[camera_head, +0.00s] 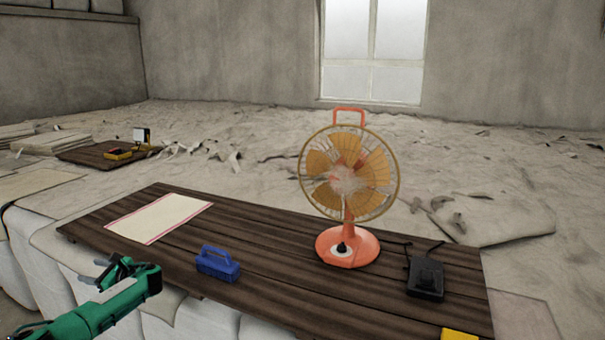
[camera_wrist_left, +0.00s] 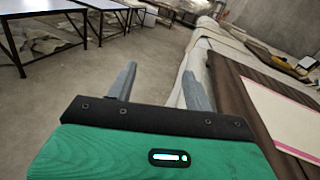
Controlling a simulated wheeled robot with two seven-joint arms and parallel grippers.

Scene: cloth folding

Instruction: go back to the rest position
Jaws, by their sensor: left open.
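My left gripper (camera_head: 112,268) is at the lower left in the head view, just off the left front edge of the dark wooden board. In the left wrist view its two grey fingers (camera_wrist_left: 158,85) stand apart with nothing between them. A flat cream cloth with a red border (camera_head: 160,217) lies on the left part of the board, beyond the gripper and apart from it. Part of the cloth (camera_wrist_left: 290,118) also shows at the right of the left wrist view. My right gripper is not in view.
On the wooden board (camera_head: 270,285) stand a blue block with a handle (camera_head: 217,264), an orange fan (camera_head: 348,190) and a black box with a cable (camera_head: 426,278). A yellow item (camera_head: 458,335) shows at the front edge. Tables (camera_wrist_left: 60,38) stand at the far left in the wrist view, with open floor nearby.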

